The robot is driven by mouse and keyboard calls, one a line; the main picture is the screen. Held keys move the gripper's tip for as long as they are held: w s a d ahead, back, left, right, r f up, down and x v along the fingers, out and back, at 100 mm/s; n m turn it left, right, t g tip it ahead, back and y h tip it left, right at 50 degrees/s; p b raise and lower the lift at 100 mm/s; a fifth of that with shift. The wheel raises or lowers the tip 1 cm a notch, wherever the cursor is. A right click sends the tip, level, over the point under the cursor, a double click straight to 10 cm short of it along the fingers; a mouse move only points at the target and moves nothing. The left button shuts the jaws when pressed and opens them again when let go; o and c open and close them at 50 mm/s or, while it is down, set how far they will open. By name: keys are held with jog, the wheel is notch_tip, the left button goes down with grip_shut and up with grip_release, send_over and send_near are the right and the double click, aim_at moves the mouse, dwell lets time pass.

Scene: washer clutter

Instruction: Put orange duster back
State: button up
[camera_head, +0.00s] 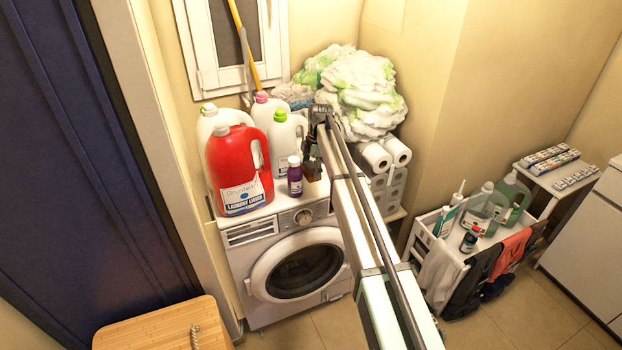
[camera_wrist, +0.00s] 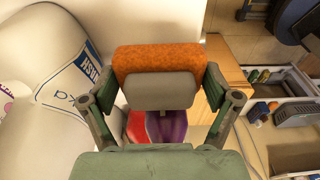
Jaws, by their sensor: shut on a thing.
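The orange duster (camera_wrist: 157,61) has a fuzzy orange top and a greyish block below it. It shows in the wrist view between the two fingers of my gripper (camera_wrist: 160,97), which is shut on it. In the head view my gripper (camera_head: 312,168) is above the right part of the washer top, just right of a small purple bottle (camera_head: 294,182). I cannot make out the duster clearly there, because the gripper and arm cover that spot.
A red detergent jug (camera_head: 237,165) and several white jugs crowd the left of the washer (camera_head: 255,270). Paper rolls (camera_head: 386,154) and a plastic-wrapped bundle (camera_head: 360,90) stand behind at right. A white cart (camera_head: 440,255) with bottles stands at right. A wooden-topped box (camera_head: 160,328) is front left.

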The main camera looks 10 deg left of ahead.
aim_at(311, 188)
jog(key=shift+f+p, duration=0.7)
jog(key=shift+f, duration=2.1)
jog(key=shift+f, duration=0.1)
jog(key=o, duration=0.9)
jog(key=shift+c, duration=0.2)
jog(key=r+b, duration=0.1)
jog(key=r, duration=0.3)
jog(key=d+r+b, duration=0.1)
jog(key=r+b, duration=0.1)
jog(key=r, duration=0.2)
jog(key=w+r+b, duration=0.1)
jog(key=r, duration=0.3)
jog(key=shift+d, duration=0.3)
